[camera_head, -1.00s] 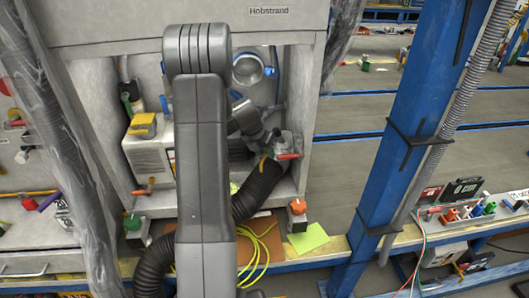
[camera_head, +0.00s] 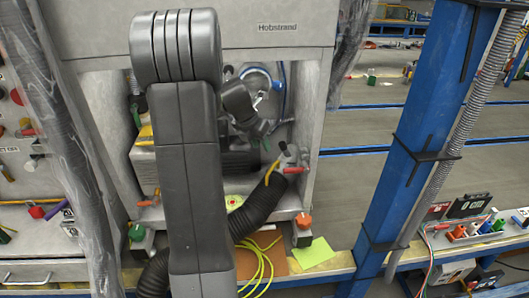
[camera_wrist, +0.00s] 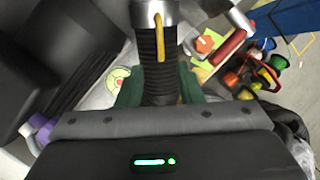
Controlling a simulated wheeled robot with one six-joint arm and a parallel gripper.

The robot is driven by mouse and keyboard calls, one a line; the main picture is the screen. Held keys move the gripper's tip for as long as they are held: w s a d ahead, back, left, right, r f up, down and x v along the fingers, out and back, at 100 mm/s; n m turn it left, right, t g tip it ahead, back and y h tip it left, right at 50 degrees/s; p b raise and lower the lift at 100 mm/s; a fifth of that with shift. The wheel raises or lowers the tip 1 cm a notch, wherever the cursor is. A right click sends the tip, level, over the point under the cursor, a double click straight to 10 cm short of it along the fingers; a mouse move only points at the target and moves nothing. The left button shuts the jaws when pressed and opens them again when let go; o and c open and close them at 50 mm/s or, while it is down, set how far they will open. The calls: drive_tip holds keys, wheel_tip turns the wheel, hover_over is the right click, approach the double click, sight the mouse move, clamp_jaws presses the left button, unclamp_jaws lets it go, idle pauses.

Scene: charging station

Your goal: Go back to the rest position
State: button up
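My gripper (camera_head: 262,130) is in the bay below the "Hobstrand" panel, partly hidden behind my own arm. In the wrist view its two green fingers (camera_wrist: 160,92) stand apart, so it is open. The black ribbed hose (camera_wrist: 160,70) with a yellow handle (camera_wrist: 161,38) shows between and beyond the fingers. In the head view the hose (camera_head: 262,203) curves up to a grey fitting with a red lever (camera_head: 293,170), to the right of my gripper. A small gap shows between gripper and fitting.
The bay's right wall (camera_head: 310,130) stands close to my gripper. A blue post (camera_head: 415,140) is farther right. Plastic-wrapped tubing (camera_head: 80,170) hangs at left.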

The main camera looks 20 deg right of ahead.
sight(272, 167)
drive_tip(key=shift+s+a+r, duration=0.1)
drive_tip(key=shift+a+r, duration=0.1)
drive_tip(key=shift+r, duration=0.35)
drive_tip(key=x, duration=1.4)
drive_tip(key=shift+f, duration=0.2)
drive_tip(key=shift+s+a+b, duration=0.1)
drive_tip(key=shift+a+b, duration=0.15)
drive_tip(key=shift+b, duration=0.2)
drive_tip(key=shift+s+a+r, duration=0.1)
drive_tip(key=shift+s+a, duration=0.05)
